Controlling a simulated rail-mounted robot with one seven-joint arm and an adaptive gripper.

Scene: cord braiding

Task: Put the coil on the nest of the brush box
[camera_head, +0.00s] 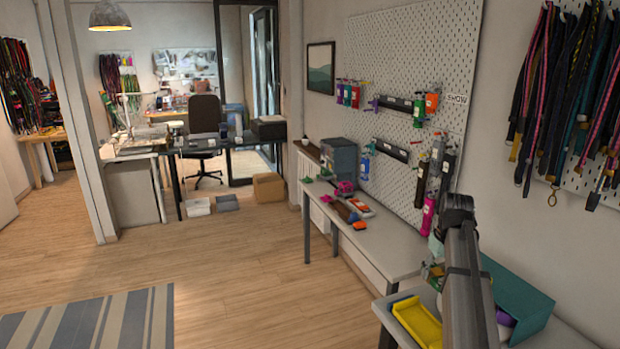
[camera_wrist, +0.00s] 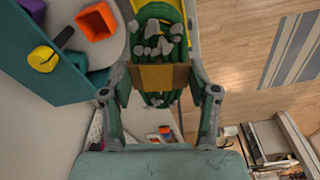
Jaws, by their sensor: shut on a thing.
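In the wrist view my gripper (camera_wrist: 157,77) is shut on a green coil (camera_wrist: 157,48) with a tan band around its middle and grey-white patches on it. One finger is on each side of the band. The coil is in front of a yellow tray (camera_wrist: 191,22), which is partly hidden behind it. In the head view my arm reaches over the right-hand table, and the gripper and coil are not clear there. A teal box (camera_wrist: 72,88) is left of the coil; it also shows in the head view (camera_head: 522,287). I cannot tell which container is the brush box, and no nest is clearly visible.
An orange cup (camera_wrist: 97,21), a yellow piece (camera_wrist: 43,58) and dark and purple items lie around the teal box. In the head view the yellow tray (camera_head: 417,322) is left of my arm. A grey bench (camera_head: 375,240) stands beyond, and the wooden floor at left is open.

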